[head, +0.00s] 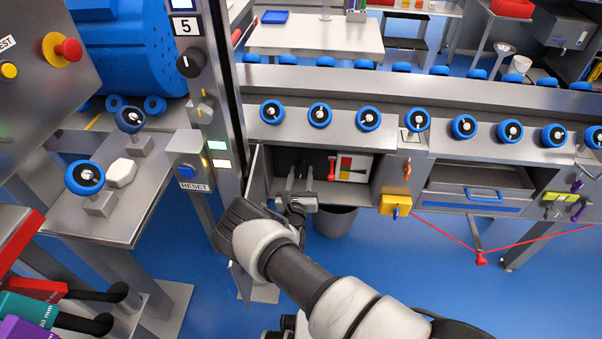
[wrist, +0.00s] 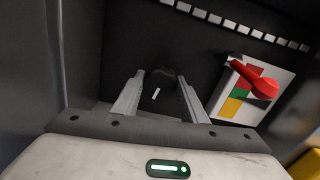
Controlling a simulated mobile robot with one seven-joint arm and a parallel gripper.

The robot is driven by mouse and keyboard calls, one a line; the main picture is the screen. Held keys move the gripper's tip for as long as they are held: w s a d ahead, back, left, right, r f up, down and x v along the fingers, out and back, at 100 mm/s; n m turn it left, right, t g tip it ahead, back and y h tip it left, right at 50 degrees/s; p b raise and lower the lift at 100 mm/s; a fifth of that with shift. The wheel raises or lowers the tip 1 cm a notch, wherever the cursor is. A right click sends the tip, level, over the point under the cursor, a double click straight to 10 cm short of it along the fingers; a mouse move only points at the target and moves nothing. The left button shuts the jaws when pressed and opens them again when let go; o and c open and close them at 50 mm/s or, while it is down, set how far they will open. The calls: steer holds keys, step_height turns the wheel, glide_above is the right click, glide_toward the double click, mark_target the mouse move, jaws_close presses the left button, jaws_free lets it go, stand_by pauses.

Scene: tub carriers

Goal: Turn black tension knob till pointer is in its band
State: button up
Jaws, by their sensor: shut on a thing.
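The black tension knob (wrist: 158,80) sits on the dark back wall of an open bay and has a white mark on its face. My gripper (wrist: 160,88) reaches into the bay, one pale finger on each side of the knob, and is shut on it. In the head view my gripper (head: 300,178) is inside the bay, and the knob is too dark to make out. To the right of the knob is a white gauge plate (wrist: 221,110) with red, green and yellow patches.
An open cabinet door (head: 257,175) stands left of the bay. A yellow box (head: 396,205) hangs at its right, below an orange handle (head: 407,170). A grey bin (head: 335,221) is beneath. Several blue-rimmed dials (head: 368,119) line the ledge above.

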steer(key=m+p, duration=0.1)
steer(key=m, duration=0.3)
steer(key=shift+r+m+p, duration=0.15)
steer(key=shift+m+p, duration=0.15)
steer(key=shift+p, duration=0.05)
steer(key=m+p, duration=0.1)
steer(key=m, duration=0.2)
steer(key=shift+m, duration=0.4)
steer(key=m+p, duration=0.1)
steer(key=m, duration=0.2)
steer(key=shift+m+p, duration=0.7)
steer(key=shift+m, duration=1.4)
steer(key=o, duration=1.1)
steer(key=shift+c, duration=0.2)
steer(key=shift+f, duration=0.2)
